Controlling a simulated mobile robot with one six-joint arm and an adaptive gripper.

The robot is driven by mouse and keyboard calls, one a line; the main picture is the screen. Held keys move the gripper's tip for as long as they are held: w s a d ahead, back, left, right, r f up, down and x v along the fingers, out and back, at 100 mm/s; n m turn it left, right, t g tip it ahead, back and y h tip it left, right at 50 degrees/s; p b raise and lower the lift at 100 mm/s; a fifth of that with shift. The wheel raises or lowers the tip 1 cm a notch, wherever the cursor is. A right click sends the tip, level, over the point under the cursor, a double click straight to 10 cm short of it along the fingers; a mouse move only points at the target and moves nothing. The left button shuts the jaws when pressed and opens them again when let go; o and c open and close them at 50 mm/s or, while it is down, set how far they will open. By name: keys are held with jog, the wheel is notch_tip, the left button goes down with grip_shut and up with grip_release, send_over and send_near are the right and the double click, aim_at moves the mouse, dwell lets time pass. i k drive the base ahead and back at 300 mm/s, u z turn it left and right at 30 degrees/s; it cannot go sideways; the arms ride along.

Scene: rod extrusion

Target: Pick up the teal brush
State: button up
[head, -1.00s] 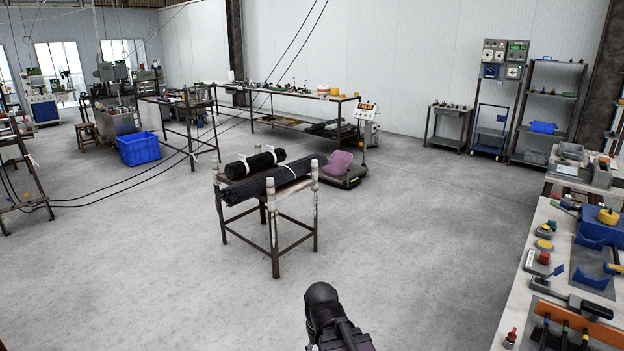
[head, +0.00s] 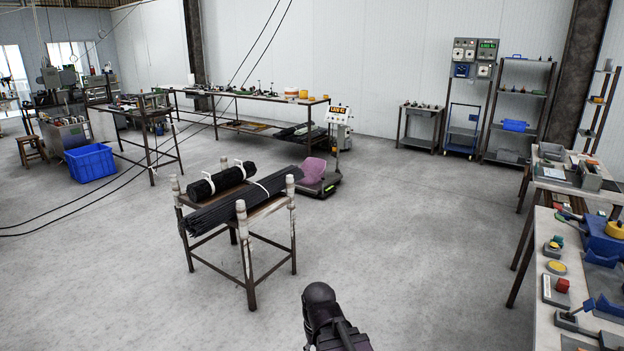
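I cannot make out a teal brush for certain in the head view. Small tools and parts lie on the workbench (head: 546,327) at the right edge, among them a small piece with a teal-green top (head: 558,241), too small to identify. A dark part of my own arm stands at the bottom centre, over the floor. My gripper's fingers do not show, so its state and anything in it are hidden.
A brown metal stand (head: 247,262) with black rod bundles (head: 240,203) is left of centre. A platform scale (head: 322,186) with a purple sack (head: 305,172) stands behind it. Open grey floor (head: 400,235) lies between the stand and the right workbench.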

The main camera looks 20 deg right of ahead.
aim_at(559, 239)
jog(key=z, duration=0.2)
jog(key=i, duration=1.05)
jog(key=z, duration=0.45)
jog(key=i, duration=0.85)
jog(key=z, duration=0.7)
jog(key=i, duration=0.6)
jog(key=z, duration=0.95)
jog(key=i, duration=0.95)
jog(key=z, duration=0.5)
